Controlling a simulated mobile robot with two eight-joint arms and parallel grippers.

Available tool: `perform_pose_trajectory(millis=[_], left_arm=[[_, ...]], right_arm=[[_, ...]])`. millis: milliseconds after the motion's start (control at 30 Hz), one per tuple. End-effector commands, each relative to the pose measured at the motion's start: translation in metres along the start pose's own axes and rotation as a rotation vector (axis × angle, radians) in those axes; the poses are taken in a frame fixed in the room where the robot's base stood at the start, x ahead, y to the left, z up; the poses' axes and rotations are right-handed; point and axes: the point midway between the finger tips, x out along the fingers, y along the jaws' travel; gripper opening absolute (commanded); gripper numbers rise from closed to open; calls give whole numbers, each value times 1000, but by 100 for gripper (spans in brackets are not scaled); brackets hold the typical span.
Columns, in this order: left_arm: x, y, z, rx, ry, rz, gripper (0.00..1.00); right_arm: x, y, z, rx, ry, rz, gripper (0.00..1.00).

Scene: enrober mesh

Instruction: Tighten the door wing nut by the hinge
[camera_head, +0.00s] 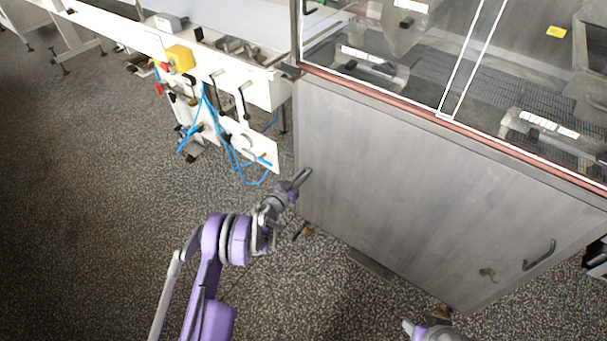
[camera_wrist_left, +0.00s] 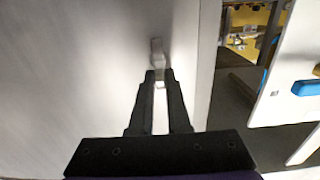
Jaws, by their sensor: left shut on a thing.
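The grey metal door (camera_head: 410,190) fills the right half of the head view, below the glazed housing. The door wing nut (camera_wrist_left: 157,48) is a small light piece on the door face, close to the door's edge, in the left wrist view. My left gripper (camera_head: 301,178) is at the door's left edge in the head view and hides the nut there. In the wrist view its two dark fingers (camera_wrist_left: 160,76) are close together around the nut's lower part, shut on it. My right gripper (camera_head: 409,327) shows only in part at the bottom of the head view; its jaw state is unclear.
A door handle (camera_head: 540,255) and a small latch (camera_head: 487,273) are at the door's lower right. A white machine panel (camera_head: 250,145) with blue hoses stands left of the door, near my left gripper. Speckled floor (camera_head: 90,220) is free at the left.

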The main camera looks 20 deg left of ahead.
Motion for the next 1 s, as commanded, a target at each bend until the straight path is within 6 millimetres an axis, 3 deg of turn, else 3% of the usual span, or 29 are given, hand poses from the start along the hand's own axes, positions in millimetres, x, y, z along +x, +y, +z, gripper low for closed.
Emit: perform_pose_trajectory(millis=[467,1000], left_arm=[[0,2,2,100,-1,1,0],[0,10,5,574,0,2,0]], right_arm=[[14,0,5,0,-5,0,45],[62,0,20,0,-22,0,45]])
